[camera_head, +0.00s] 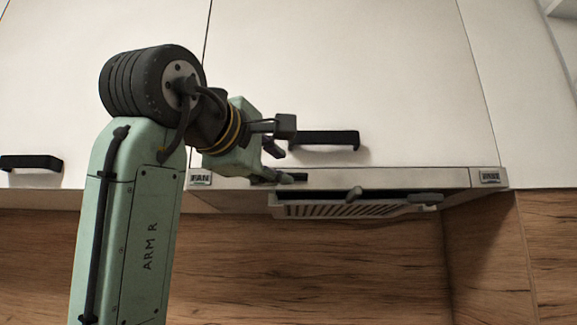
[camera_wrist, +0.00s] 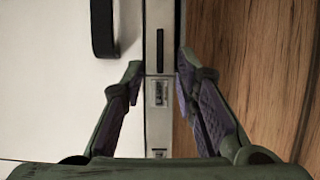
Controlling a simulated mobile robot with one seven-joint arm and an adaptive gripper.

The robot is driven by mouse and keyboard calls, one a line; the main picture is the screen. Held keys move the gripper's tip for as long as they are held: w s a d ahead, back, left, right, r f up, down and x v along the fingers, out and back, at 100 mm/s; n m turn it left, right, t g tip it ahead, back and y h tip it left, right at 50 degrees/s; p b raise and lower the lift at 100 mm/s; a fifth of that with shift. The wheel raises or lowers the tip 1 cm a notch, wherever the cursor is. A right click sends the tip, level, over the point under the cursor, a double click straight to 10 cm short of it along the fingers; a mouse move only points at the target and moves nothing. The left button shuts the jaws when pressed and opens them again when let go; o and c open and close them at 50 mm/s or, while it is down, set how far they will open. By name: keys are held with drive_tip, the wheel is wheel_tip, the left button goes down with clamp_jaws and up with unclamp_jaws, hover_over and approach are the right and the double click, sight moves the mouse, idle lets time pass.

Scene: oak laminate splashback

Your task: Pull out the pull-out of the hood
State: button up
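My gripper (camera_head: 287,152) is open near the strip's left part, one finger higher and one lower. In the wrist view the strip (camera_wrist: 152,120) runs upright between my open fingers (camera_wrist: 159,68), with a dark slot and a label on it. The fingers look empty; whether they touch the strip I cannot tell.
A black bar handle (camera_head: 325,139) is on the cabinet door (camera_head: 350,60), close beside my gripper; it also shows in the wrist view (camera_wrist: 103,28). Another black handle (camera_head: 30,162) is at far left. The wood splashback (camera_head: 330,270) lies below and behind the hood.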

drive_tip(key=p+x, duration=0.1)
drive_tip(key=x, duration=0.4)
drive_tip(key=shift+w+d, duration=0.15)
drive_tip(key=shift+w, duration=0.2)
drive_tip(key=shift+c, duration=0.5)
clamp_jaws()
